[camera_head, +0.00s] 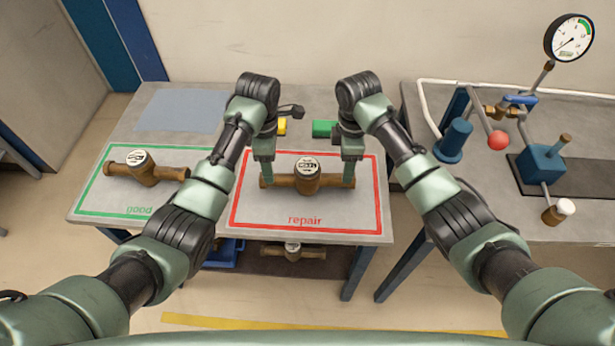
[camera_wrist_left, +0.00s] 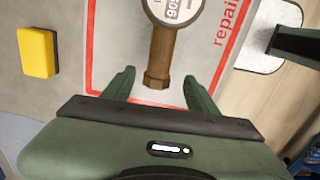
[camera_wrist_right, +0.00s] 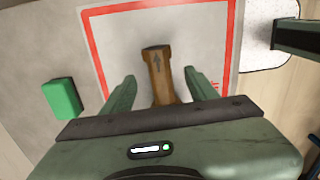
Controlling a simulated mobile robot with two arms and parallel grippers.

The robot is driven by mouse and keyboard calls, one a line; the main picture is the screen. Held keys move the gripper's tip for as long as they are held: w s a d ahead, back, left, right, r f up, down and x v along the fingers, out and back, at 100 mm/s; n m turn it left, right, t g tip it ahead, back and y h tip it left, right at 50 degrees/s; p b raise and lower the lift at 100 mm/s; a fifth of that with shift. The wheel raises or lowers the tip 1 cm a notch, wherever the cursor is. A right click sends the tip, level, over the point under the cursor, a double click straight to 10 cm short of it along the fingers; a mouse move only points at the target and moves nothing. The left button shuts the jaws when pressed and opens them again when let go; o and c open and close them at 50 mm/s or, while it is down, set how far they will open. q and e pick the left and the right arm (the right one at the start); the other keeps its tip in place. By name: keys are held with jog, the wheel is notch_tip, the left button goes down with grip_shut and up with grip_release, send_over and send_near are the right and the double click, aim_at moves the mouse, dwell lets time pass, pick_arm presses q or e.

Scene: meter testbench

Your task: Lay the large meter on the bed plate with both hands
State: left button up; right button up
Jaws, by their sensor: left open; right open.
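The large brass meter (camera_head: 306,180) with a round white dial lies in the red-framed repair area of the left table. My left gripper (camera_head: 266,178) is open at its left pipe end. In the left wrist view, that end (camera_wrist_left: 158,76) lies between the open fingers, with gaps on both sides. My right gripper (camera_head: 349,176) is open at the right pipe end. In the right wrist view, a brass pipe with an arrow (camera_wrist_right: 159,75) lies between the open fingers. A dark flat plate (camera_head: 590,177), possibly the bed plate, is on the right bench.
Another meter (camera_head: 150,170) lies in the green-framed good area. A yellow block (camera_wrist_left: 37,52) and a green block (camera_wrist_right: 62,99) lie behind the repair area. The right bench carries a blue clamp (camera_head: 541,163), a red-knobbed lever (camera_head: 497,140) and a gauge (camera_head: 569,37). A gap separates table and bench.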

pick_arm(q)
jog(key=shift+s+f, duration=0.1)
pick_arm(e)
jog(key=shift+s, duration=0.1)
pick_arm(q)
jog(key=shift+w+f, duration=0.15)
jog(key=shift+f, duration=1.85)
jog(key=shift+w+f, duration=0.1)
jog(key=shift+f, duration=1.85)
pick_arm(e)
jog(key=shift+w+f, duration=0.15)
jog(key=shift+f, duration=1.85)
jog(key=shift+w+f, duration=0.1)
jog(key=shift+f, duration=1.9)
pick_arm(q)
grip_shut()
pick_arm(e)
grip_shut()
pick_arm(q)
jog(key=shift+w+r, duration=0.1)
jog(key=shift+r, duration=0.15)
pick_arm(e)
jog(key=shift+w+r, duration=0.1)
jog(key=shift+r, duration=0.15)
